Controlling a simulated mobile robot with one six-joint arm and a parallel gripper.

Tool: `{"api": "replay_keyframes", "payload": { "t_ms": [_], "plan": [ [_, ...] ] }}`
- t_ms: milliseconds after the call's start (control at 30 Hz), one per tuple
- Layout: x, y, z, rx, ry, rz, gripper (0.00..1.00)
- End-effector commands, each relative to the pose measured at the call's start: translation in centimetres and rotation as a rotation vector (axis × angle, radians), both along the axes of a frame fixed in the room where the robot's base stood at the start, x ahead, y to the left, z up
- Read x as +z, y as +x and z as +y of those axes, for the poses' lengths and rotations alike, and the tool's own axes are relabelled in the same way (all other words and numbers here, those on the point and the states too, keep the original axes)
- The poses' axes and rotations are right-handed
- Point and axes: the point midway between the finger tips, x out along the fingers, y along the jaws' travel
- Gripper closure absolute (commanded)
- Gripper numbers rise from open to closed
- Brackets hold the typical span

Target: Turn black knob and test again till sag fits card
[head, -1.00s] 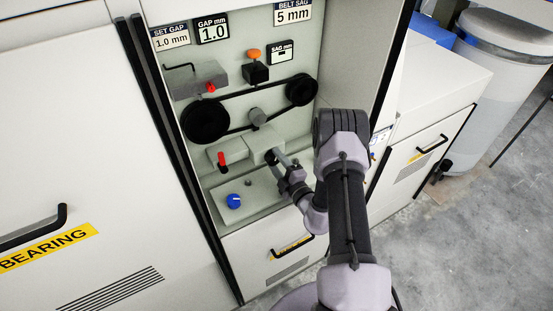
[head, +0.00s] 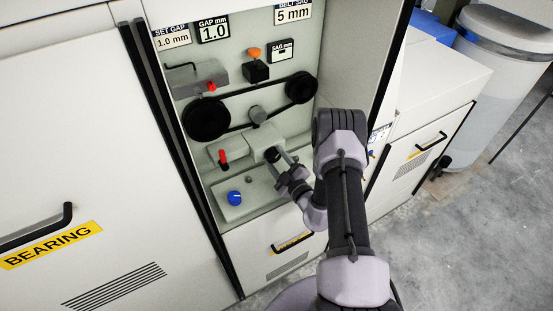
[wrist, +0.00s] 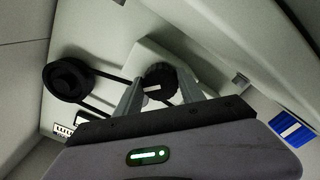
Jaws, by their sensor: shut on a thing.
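The black knob (head: 271,154) sits on a pale block in the open bay. My gripper (head: 280,158) reaches it from the lower right in the head view. In the wrist view the round black knob (wrist: 158,78) with a short white mark lies between the two fingers of my gripper (wrist: 160,92), which is shut on it. The belt sag card (head: 293,13) reads 5 mm. The sag display (head: 280,50) shows only a dash-like mark. The black belt (head: 253,90) runs between two pulleys. An orange-topped plunger (head: 255,64) stands above the belt.
A red lever (head: 222,157) is left of the knob, and a blue knob (head: 234,198) is on the ledge below. Another red handle (head: 211,87) is at upper left. The bay's side walls bound my arm. A grey bin (head: 500,85) stands far right.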

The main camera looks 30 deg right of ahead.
Motion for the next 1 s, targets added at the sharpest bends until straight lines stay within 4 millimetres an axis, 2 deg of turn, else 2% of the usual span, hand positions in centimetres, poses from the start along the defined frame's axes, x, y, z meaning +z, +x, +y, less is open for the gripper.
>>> {"api": "replay_keyframes", "payload": {
  "t_ms": [333, 367, 433, 467, 800, 867, 1000],
  "plan": [
    [0.0, 0.0, 0.0, 0.000, 0.001, 0.000, 0.94],
    [0.0, 0.0, 0.0, 0.000, 0.001, 0.000, 0.48],
    [0.0, 0.0, 0.0, 0.000, 0.001, 0.000, 0.34],
    [0.0, 0.0, 0.0, 0.000, 0.001, 0.000, 0.32],
    [0.0, -0.4, 0.0, 0.000, 0.001, 0.001, 0.32],
    [0.0, -1.1, -0.1, -0.001, 0.001, 0.001, 0.32],
    [0.0, -4.6, -0.3, -0.004, 0.005, 0.004, 0.32]
  ]
}}
